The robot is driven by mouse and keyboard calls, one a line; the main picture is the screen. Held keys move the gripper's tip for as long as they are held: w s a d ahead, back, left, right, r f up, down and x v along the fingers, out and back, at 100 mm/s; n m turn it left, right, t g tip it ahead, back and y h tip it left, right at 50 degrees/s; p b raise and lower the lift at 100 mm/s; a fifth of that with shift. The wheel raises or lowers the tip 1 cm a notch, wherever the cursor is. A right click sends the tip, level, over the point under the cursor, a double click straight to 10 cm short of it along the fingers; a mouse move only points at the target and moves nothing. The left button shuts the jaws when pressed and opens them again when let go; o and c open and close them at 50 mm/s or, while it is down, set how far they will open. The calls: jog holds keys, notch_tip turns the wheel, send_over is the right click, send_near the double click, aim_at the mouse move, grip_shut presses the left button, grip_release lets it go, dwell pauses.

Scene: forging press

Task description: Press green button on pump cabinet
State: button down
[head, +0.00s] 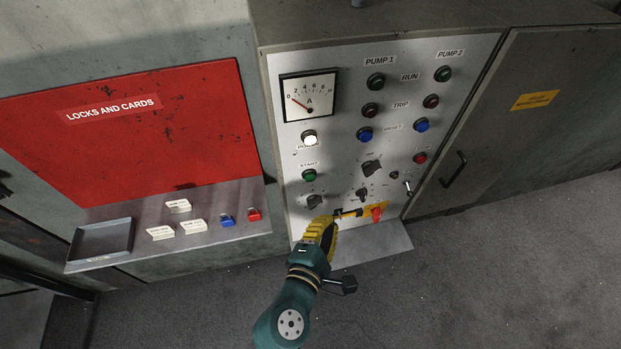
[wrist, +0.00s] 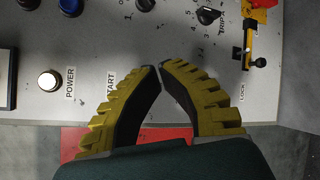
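The pump cabinet's light grey panel (head: 340,150) faces me in the head view. A green button (head: 309,175) sits on its left side under a START label, below a lit white lamp (head: 309,138). In the wrist view the START label (wrist: 109,84) is partly covered, and the green button does not show; my left finger covers that area. My gripper (head: 325,219) has yellow ridged fingers and is in front of the panel's lower part, below the green button. In the wrist view my gripper (wrist: 160,66) has its fingertips together with nothing between them.
A red and yellow switch (head: 376,213) is to the right. Blue buttons (head: 365,134) and indicator lamps are higher up. A shelf (head: 160,245) with a tray, cards and padlocks stands left.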

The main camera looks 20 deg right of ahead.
aim_at(310, 177)
jog(key=shift+w, duration=0.1)
jog(key=w+d+b, duration=0.1)
jog(key=w+b, duration=0.2)
jog(key=w, duration=0.5)
jog(key=shift+w+d+b, duration=0.2)
jog(key=shift+w+b, duration=0.1)
jog(key=shift+b, duration=0.05)
jog(key=shift+w, duration=0.1)
dwell(1.0)
jog(key=shift+w, duration=0.3)
jog(key=shift+w+d+b, duration=0.1)
jog(key=shift+w+b, duration=0.25)
jog(key=shift+w, duration=0.05)
dwell(0.5)
jog(key=shift+s, duration=0.1)
jog(key=shift+s+p, duration=0.6)
jog(key=shift+s, duration=0.1)
jog(key=shift+s, duration=0.1)
